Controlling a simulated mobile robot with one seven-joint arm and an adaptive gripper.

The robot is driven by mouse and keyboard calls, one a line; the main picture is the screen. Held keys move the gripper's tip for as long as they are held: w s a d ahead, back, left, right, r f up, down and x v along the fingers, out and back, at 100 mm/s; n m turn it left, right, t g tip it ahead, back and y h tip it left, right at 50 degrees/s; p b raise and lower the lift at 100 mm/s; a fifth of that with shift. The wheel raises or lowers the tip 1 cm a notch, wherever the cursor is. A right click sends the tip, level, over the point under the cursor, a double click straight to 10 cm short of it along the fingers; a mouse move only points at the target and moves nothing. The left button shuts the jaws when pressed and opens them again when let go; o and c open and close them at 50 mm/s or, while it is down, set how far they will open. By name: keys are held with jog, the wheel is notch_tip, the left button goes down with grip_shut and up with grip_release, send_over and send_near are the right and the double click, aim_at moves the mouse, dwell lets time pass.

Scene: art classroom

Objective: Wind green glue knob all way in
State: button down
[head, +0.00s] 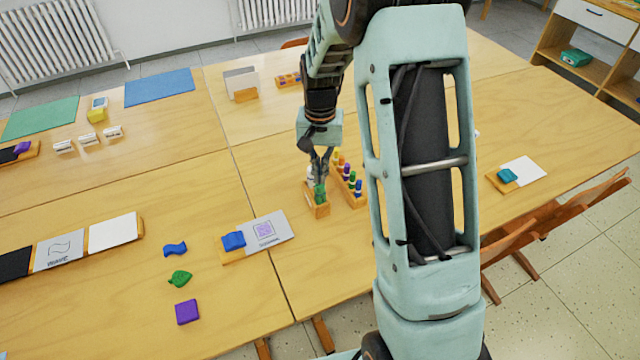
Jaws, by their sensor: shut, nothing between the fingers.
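A green glue stick piece (319,192) stands in a small wooden holder (321,211) near the middle of the table. The knob itself is too small to tell apart from the rest of the glue. My gripper (321,176) points down right over the green piece, with its fingers shut and nothing held between them. I cannot tell whether the fingertips touch the green piece. A small white part (310,174) shows beside the fingers, partly hidden by them.
A wooden rack (359,203) with several coloured sticks stands just right of the holder. A grey card (265,231) with a blue block (233,240) lies to the lower left. My arm hides part of the table on the right. Bare table lies in front of the holder.

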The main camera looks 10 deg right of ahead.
jog(key=shift+f+b, duration=0.4)
jog(key=shift+f, duration=0.35)
jog(key=shift+r, duration=0.2)
jog(key=shift+r+p, duration=0.35)
dwell(0.4)
jog(key=c, duration=1)
grip_release()
jog(key=shift+o, duration=0.2)
